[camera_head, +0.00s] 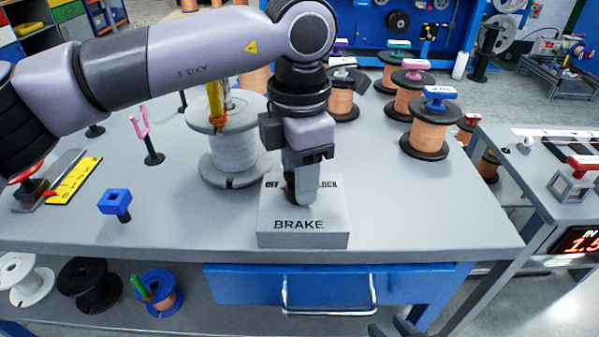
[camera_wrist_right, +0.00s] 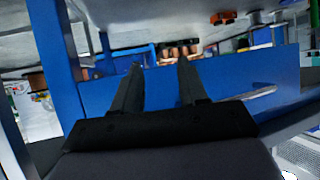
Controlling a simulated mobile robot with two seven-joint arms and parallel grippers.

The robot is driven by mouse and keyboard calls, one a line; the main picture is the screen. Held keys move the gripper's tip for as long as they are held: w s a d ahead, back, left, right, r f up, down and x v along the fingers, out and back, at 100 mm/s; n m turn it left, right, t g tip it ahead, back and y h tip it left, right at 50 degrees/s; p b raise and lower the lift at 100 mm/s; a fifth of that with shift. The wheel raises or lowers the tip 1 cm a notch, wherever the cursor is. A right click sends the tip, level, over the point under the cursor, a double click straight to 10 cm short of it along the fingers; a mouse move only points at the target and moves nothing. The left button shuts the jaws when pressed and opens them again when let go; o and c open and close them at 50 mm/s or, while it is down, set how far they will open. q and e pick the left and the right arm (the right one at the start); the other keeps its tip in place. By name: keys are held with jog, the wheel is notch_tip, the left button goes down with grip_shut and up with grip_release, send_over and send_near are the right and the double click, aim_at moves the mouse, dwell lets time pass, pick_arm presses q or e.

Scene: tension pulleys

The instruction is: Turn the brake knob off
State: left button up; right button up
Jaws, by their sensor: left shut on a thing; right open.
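The grey brake box (camera_head: 335,215) stands near the front edge of the table, with "BRAKE" on its front and "OFF" and "LOCK" on its top. My left gripper (camera_head: 301,190) points down onto the top of the box, between those two labels. It is shut on the brake knob (camera_head: 289,190), which is mostly hidden by the fingers, so its pointing direction cannot be read. My right gripper (camera_head: 399,329) is only partly seen at the bottom edge of the head view. In the right wrist view its two fingers (camera_wrist_right: 157,80) are apart with nothing between them.
A white spool (camera_head: 232,150) stands behind the box to the left. Copper spools (camera_head: 425,130) stand at the back right. A blue-topped peg (camera_head: 115,202) is at the left. A blue drawer (camera_head: 240,285) with a metal handle is below the tabletop. The tabletop right of the box is clear.

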pick_arm(q)
jog(key=shift+s+f, duration=0.1)
jog(key=shift+f, duration=0.15)
jog(key=o, duration=1)
jog(key=shift+r, duration=0.1)
pick_arm(e)
jog(key=shift+s+f, duration=0.15)
jog(key=shift+s, duration=0.05)
pick_arm(q)
jog(key=shift+r, duration=0.7)
notch_tip(320, 180, up, 5)
jog(key=shift+r+p, duration=0.1)
jog(key=shift+p, duration=0.7)
jog(key=shift+r, duration=0.25)
pick_arm(e)
jog(key=shift+s+d+f, duration=0.1)
jog(key=shift+d+f, duration=0.1)
jog(key=shift+d, duration=0.35)
